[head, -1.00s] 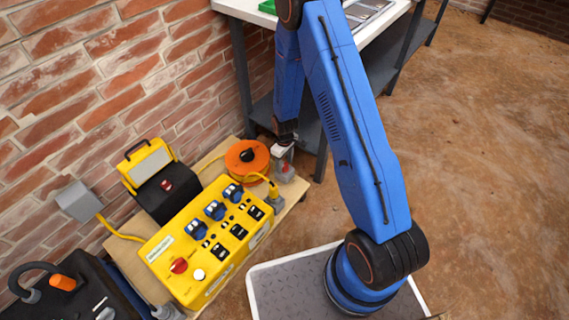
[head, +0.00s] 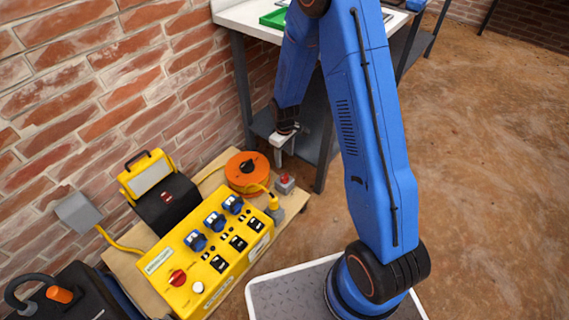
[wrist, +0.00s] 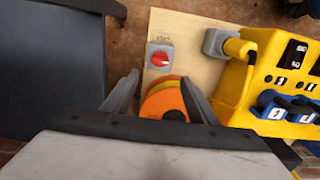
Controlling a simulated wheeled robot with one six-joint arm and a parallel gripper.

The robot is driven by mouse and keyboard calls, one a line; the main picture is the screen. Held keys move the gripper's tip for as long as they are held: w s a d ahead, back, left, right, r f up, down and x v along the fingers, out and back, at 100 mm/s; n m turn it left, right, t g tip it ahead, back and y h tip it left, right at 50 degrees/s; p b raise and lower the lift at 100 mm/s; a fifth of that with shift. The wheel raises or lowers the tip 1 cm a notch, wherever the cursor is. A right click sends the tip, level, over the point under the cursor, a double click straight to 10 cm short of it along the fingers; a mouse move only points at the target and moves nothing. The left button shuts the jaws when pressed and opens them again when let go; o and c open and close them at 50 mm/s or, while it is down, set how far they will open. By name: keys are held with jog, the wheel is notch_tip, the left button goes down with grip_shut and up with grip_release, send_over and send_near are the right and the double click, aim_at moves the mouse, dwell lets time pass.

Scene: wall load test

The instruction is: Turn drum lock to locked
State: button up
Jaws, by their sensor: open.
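A small grey box with a red knob (head: 284,178) sits on the wooden board beside the orange drum (head: 246,170); I take it for the drum lock. In the wrist view the red knob (wrist: 159,58) shows from above, its bar lying roughly across the picture; the small label behind it is unreadable. My gripper (head: 284,152) is open and empty, above the box and apart from it. In the wrist view its two fingers (wrist: 158,84) stand on either side of the orange drum (wrist: 162,103), with the knob beyond the tips. The drum's lower part is hidden by my gripper.
A yellow socket box (head: 207,255) with blue sockets and a red switch fills the board's front. A grey plug with a yellow cable (head: 274,208) is close to the knob. A black and yellow case (head: 160,190) stands by the brick wall. A bench (head: 240,16) rises behind.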

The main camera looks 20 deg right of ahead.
jog(key=shift+r, duration=2.4)
jog(key=s+d+r+m+t, duration=0.1)
jog(key=s+r, duration=0.3)
jog(key=r, duration=0.4)
jog(key=s+d+r+m+t, duration=0.15)
jog(key=s+r, duration=0.25)
jog(key=r, duration=0.5)
jog(key=s+d+r+m, duration=0.1)
jog(key=s+d+r, duration=0.1)
jog(key=s+r, duration=0.45)
jog(key=s+d+r+m+t, duration=0.1)
jog(key=s+r+m, duration=0.1)
jog(key=s+r, duration=0.3)
jog(key=s+d+r+m+t, duration=0.1)
jog(key=s+r, duration=0.5)
jog(key=s, duration=0.8)
jog(key=shift+s+d+r+m, duration=0.25)
jog(key=shift+d+m, duration=0.15)
jog(key=shift+m, duration=0.05)
